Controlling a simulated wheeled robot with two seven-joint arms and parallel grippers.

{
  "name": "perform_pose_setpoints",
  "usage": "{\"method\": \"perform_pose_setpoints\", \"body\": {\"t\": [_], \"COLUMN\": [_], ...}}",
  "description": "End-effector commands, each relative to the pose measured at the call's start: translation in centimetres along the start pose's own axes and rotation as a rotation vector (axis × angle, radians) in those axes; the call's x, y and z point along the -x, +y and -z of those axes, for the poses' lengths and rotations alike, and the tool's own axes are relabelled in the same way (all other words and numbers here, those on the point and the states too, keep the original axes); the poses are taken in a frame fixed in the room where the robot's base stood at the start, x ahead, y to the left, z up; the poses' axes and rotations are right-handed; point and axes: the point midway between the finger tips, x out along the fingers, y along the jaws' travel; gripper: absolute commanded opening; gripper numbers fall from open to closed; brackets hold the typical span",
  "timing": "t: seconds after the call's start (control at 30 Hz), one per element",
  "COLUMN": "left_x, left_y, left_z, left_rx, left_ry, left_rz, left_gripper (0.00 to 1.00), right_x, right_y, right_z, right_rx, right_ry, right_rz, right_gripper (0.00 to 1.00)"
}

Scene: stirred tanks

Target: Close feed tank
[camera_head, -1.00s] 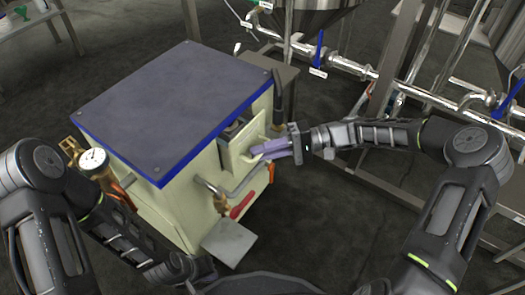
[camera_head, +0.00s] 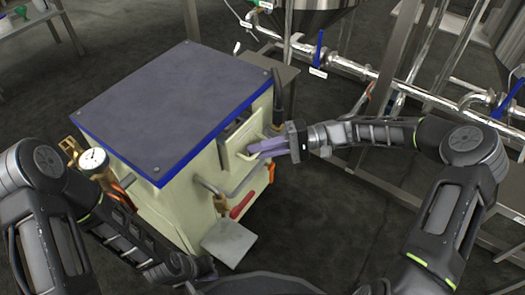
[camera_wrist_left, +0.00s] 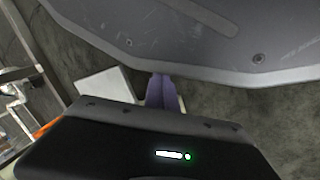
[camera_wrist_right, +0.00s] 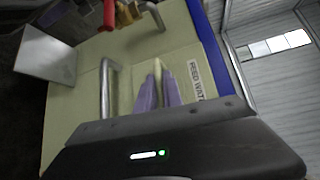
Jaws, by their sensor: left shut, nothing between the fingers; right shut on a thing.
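The feed tank is a cream box-like part (camera_head: 240,158) at the front of the larger cream unit with a blue top (camera_head: 170,105). Its top is partly uncovered, with a narrow dark gap (camera_head: 237,128) next to the unit. A FEED WATER label (camera_wrist_right: 195,80) shows in the right wrist view. My right gripper (camera_head: 267,147) is at the tank's front, its purple fingers (camera_wrist_right: 157,85) closed around a thin cream part there, beside a metal bar (camera_wrist_right: 106,90).
A red-handled valve (camera_head: 240,205) and a bent metal pipe (camera_head: 208,186) stick out below the tank. A light plate (camera_head: 228,242) sits low in front. A pressure gauge (camera_head: 93,158) is at the unit's left. Steel pipework (camera_head: 420,92) stands at the right and back.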

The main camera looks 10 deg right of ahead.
Motion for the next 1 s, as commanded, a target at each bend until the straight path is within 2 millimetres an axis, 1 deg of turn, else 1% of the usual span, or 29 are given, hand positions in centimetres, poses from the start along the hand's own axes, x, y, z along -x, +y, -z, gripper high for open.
{"method": "perform_pose_setpoints", "body": {"t": [0.03, 0.1, 0.17, 0.43, 0.47, 0.7, 0.73, 1.0], "left_x": [-0.1, -0.2, -0.3, -0.3, -0.3, -0.3, -0.3, -0.2], "left_y": [-0.1, -0.1, -0.1, -0.1, -0.1, -0.1, -0.1, -0.1], "left_z": [0.0, 0.0, 0.0, 0.0, 0.0, 0.0, 0.0, 0.0], "left_rx": [0.0, 0.0, 0.0, 0.0, 0.0, 0.0, 0.0, 0.0], "left_ry": [0.0, 0.001, 0.001, 0.002, 0.002, 0.002, 0.002, 0.001], "left_rz": [0.0, 0.0, 0.0, 0.0, 0.0, 0.0, 0.0, 0.0], "left_gripper": [0.0, 0.0, 0.0, 0.0, 0.0, 0.0, 0.0, 0.0], "right_x": [-0.7, -1.5, -1.9, -2.1, -2.1, -2.1, -2.1, -1.9], "right_y": [-0.2, -0.5, -0.6, -0.7, -0.7, -0.7, -0.7, -0.6], "right_z": [0.7, 1.5, 1.9, 2.2, 2.2, 2.1, 2.1, 2.0], "right_rx": [0.005, 0.004, 0.003, 0.002, 0.002, 0.001, 0.001, 0.001], "right_ry": [0.001, 0.001, 0.002, 0.005, 0.006, 0.003, 0.003, 0.002], "right_rz": [0.002, 0.002, 0.002, 0.002, 0.002, 0.001, 0.001, 0.001], "right_gripper": [0.0, 0.0, 0.0, 0.0, 0.12, 0.31, 0.33, 0.33]}}
